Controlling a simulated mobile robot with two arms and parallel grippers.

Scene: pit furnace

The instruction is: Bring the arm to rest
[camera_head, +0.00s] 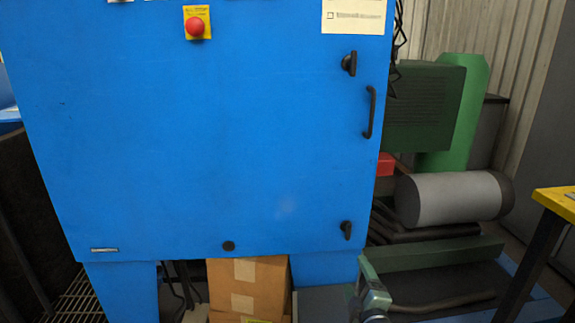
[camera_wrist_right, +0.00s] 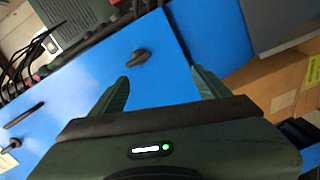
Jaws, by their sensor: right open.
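My right gripper (camera_head: 370,290) shows at the bottom of the head view, in front of the lower right corner of a blue cabinet (camera_head: 200,140). In the right wrist view the gripper (camera_wrist_right: 160,84) has its two green fingers spread apart with nothing between them. The blue cabinet (camera_wrist_right: 150,75) fills the background behind the fingers, tilted in that view. I cannot tell the exact gap to the cabinet, but no contact shows. My left gripper is in neither view.
The cabinet carries a red emergency button (camera_head: 197,25), a black handle (camera_head: 369,112) and black latches (camera_head: 347,230). Cardboard boxes (camera_head: 247,285) sit under it. A grey cylinder (camera_head: 450,198) and green machinery lie to the right. A yellow-topped table (camera_head: 557,202) stands at the right edge.

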